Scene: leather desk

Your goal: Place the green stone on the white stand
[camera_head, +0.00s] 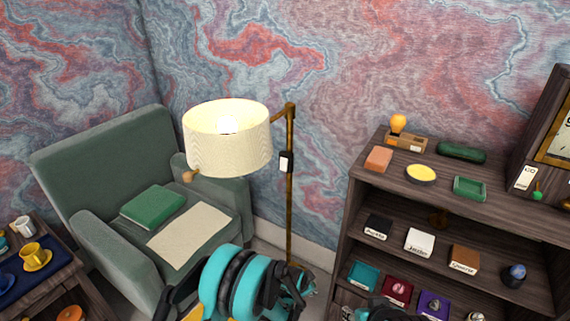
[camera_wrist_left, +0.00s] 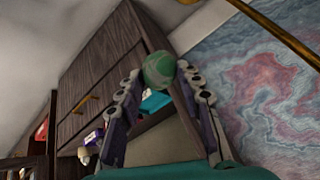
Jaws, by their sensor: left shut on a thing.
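The green stone (camera_wrist_left: 159,70) shows in the left wrist view, pale green with lighter streaks. My left gripper (camera_wrist_left: 160,82) is shut on it, with a fingertip on each side. In the head view my left arm is at the bottom centre, in front of the chair and left of the shelf; I cannot make out the stone there. The white stand (camera_head: 420,240), labelled Jade, is on the middle shelf with its top bare. It sits between a black stand (camera_head: 378,225) and a brown stand (camera_head: 465,257).
The dark wooden shelf (camera_head: 349,215) holds coloured trays with stones on its lower level. A floor lamp (camera_head: 228,138) stands between the shelf and a green armchair (camera_head: 105,150).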

